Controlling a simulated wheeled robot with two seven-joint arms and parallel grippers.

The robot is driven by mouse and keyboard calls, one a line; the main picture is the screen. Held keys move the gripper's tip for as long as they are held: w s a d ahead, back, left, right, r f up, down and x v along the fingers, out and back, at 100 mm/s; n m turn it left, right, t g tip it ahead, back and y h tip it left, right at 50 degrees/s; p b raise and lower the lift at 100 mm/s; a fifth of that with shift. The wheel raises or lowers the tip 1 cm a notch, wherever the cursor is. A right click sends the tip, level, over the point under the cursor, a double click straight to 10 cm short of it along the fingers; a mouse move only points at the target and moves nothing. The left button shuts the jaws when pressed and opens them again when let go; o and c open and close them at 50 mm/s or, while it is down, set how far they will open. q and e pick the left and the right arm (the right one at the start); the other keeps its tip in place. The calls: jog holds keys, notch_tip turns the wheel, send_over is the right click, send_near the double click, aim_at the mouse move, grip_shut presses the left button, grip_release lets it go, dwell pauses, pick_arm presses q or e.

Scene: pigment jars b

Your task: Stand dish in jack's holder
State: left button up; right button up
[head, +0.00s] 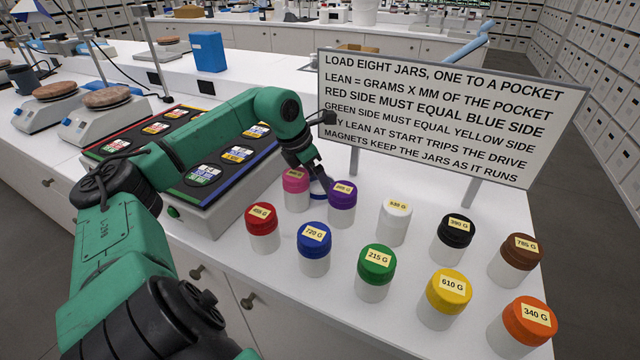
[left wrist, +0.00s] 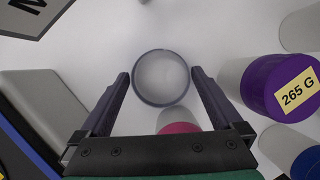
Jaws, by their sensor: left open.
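A round, shallow dish with a thin grey rim (left wrist: 162,78) lies on the white bench in the left wrist view. It is between and just ahead of the fingertips of my left gripper (left wrist: 160,82), which is open and empty. In the head view, my left gripper (head: 314,184) is low between the pink jar (head: 296,192) and the purple jar (head: 342,206). A blue-edged round item (head: 318,195) shows partly behind its fingers; I cannot tell surely whether it is the dish. I cannot make out a jack or its holder. My right gripper is out of view.
Several labelled jars stand close by, including the red (head: 263,230), blue (head: 314,250) and white (head: 395,222) ones. A pocketed machine (head: 205,215) lies left under my arm. A sign (head: 450,115) stands behind. Bench is clear between jars.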

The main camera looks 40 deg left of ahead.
pick_arm(q)
jog(key=shift+w+f, duration=0.1)
jog(key=c, duration=1.1)
